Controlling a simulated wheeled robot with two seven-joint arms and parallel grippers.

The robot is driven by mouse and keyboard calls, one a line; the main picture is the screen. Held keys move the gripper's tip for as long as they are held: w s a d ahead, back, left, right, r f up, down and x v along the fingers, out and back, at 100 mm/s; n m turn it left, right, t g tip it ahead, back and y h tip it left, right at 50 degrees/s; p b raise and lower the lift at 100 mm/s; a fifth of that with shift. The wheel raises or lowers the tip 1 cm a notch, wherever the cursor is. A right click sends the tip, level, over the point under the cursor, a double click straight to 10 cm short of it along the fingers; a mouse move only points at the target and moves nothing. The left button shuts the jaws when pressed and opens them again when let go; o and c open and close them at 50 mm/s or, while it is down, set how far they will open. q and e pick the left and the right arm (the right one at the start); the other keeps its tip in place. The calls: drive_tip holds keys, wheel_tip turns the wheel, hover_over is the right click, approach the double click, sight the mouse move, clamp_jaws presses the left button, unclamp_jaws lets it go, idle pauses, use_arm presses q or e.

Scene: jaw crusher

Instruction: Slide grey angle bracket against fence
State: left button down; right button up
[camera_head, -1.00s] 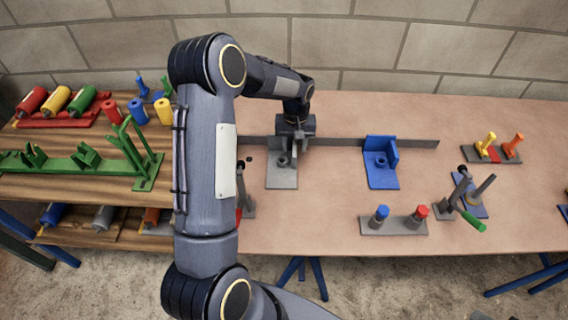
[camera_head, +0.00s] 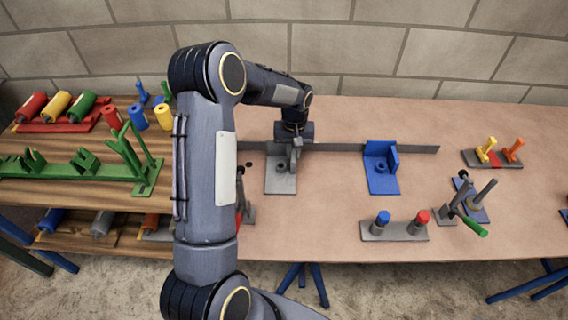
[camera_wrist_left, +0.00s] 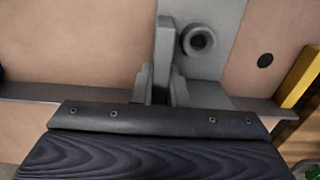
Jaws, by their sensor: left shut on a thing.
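The grey angle bracket (camera_head: 281,184) lies flat on the bench, its upright wall on the right side and a round boss on its plate. Its back end is at the grey fence (camera_head: 338,147), a long thin strip along the bench; the gripper hides part of that end, so I cannot tell whether they touch. My left gripper (camera_head: 296,146) is above the fence, shut on the bracket's upright wall. In the left wrist view the wall (camera_wrist_left: 163,50) runs between the fingers (camera_wrist_left: 161,92), with the boss beside it and the fence (camera_wrist_left: 30,92) crossing below. My right gripper is not in view.
A blue angle bracket (camera_head: 382,180) stands at the fence to the right. A grey block with blue and red pegs (camera_head: 394,231) and a green-handled clamp (camera_head: 466,208) are nearer the front. My left arm hides part of the bench's left end.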

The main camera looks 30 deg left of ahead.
sight(267, 161)
use_arm(q)
drive_tip(key=shift+s+a, duration=0.7)
drive_tip(key=shift+a, duration=0.45)
drive_tip(key=shift+s+a, duration=0.7)
drive_tip(key=shift+a, duration=0.45)
drive_tip(key=shift+s+a, duration=0.7)
drive_tip(key=shift+a, duration=0.45)
drive_tip(key=shift+w, duration=0.1)
drive_tip(key=shift+w+a, duration=0.55)
drive_tip(key=shift+w, duration=0.25)
drive_tip(key=shift+a, duration=0.1)
drive_tip(key=shift+s+a, duration=0.5)
drive_tip(key=shift+a, duration=0.25)
drive_tip(key=c, duration=1.4)
unclamp_jaws()
drive_tip(key=shift+o, duration=0.2)
